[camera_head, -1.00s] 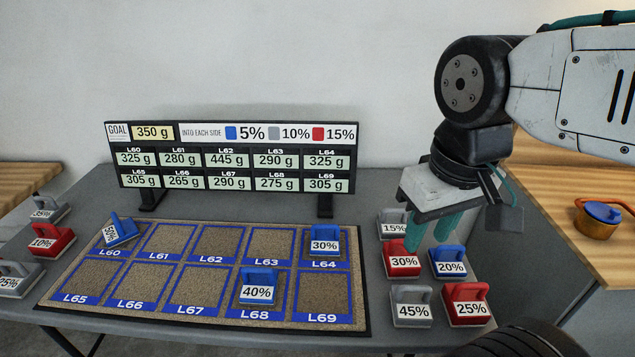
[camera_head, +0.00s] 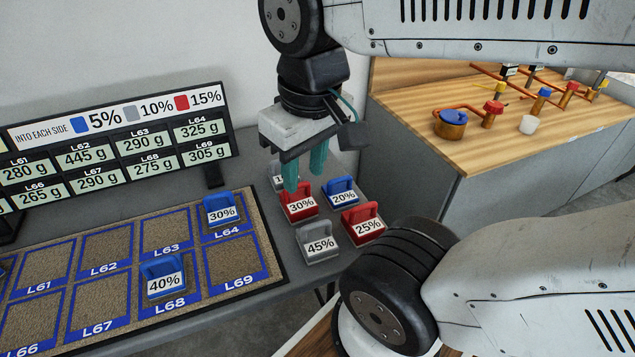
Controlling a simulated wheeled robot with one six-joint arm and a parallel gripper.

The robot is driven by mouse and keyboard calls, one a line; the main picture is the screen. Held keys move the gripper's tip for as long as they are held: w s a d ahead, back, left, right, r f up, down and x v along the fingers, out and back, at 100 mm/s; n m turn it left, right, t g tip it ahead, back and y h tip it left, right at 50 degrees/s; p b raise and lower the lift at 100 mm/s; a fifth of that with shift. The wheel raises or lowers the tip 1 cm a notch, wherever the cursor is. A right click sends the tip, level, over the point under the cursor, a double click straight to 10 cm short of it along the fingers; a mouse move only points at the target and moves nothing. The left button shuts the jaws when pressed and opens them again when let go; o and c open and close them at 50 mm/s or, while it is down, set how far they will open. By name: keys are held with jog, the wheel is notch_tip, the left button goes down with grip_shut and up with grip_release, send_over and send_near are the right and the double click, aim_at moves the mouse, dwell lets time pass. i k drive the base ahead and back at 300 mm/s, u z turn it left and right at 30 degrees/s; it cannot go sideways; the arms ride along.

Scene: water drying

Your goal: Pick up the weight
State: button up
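My gripper (camera_head: 305,174) points down with two teal fingers apart and nothing seen between them. It is over the right-hand group of weights, close to the red 30% weight (camera_head: 300,207); I cannot tell whether a fingertip touches it. Around it are a blue 20% weight (camera_head: 342,190), a red 25% weight (camera_head: 364,222), a grey 45% weight (camera_head: 318,243) and a grey weight (camera_head: 277,173) partly hidden behind the gripper. On the gridded mat (camera_head: 272,278), a blue 30% weight (camera_head: 221,208) is on L64 and a blue 40% weight (camera_head: 163,277) on L68.
A sign board (camera_head: 120,133) with gram values stands behind the mat. Pad L69 (camera_head: 235,260) is bare.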

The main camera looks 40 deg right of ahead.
aim_at(339, 192)
jog(key=k, duration=0.5)
jog(key=z, duration=0.8)
jog(key=i, duration=0.4)
jog(key=u, duration=0.05)
